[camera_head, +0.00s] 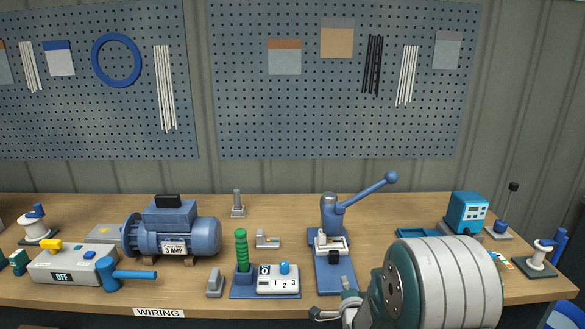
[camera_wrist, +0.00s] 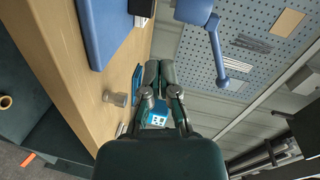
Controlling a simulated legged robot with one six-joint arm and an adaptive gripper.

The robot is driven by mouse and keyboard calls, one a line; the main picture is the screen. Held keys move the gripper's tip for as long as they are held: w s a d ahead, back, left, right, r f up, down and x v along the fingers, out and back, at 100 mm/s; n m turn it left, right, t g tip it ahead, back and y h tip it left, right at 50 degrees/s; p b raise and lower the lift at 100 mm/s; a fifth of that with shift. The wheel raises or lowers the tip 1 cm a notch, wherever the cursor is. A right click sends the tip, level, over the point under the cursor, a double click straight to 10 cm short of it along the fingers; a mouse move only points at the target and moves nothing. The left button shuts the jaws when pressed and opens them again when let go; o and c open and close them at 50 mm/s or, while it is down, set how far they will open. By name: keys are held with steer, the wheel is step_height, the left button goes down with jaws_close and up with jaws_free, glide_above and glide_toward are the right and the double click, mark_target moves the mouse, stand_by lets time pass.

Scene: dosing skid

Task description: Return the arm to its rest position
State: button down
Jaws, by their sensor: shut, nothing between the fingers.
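My gripper (camera_wrist: 160,66) shows in the wrist view with its two dark fingers close together and nothing between them. In the head view a small part of my gripper (camera_head: 318,313) shows at the bottom, in front of the blue lever press (camera_head: 333,270). My own large grey-and-green arm link covers the lower right of that view and hides part of the bench. In the wrist view the picture is turned on its side, and the press's lever (camera_wrist: 218,55) shows at upper right.
The wooden bench (camera_head: 285,210) holds a blue motor (camera_head: 170,235), a switch box (camera_head: 65,265) reading OFF, a green-handled tool (camera_head: 241,250) and a numbered block (camera_head: 278,280). A teal meter (camera_head: 467,212) stands at right. A pegboard (camera_head: 340,120) hangs behind. Space above the bench is mostly clear.

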steer(key=s+r+n+g, duration=0.5)
steer(key=s+r+n, duration=0.3)
steer(key=s+r, duration=0.4)
steer(key=s+r+n+g, duration=0.1)
steer(key=s+n+g, duration=0.1)
steer(key=s, duration=0.9)
steer(key=s+r+n+g, duration=0.2)
steer(key=s+n, duration=0.3)
steer(key=s, duration=0.6)
steer(key=shift+s+d+r+n+g, duration=0.15)
steer(key=shift+r+n+g, duration=0.15)
steer(key=shift+g, duration=0.5)
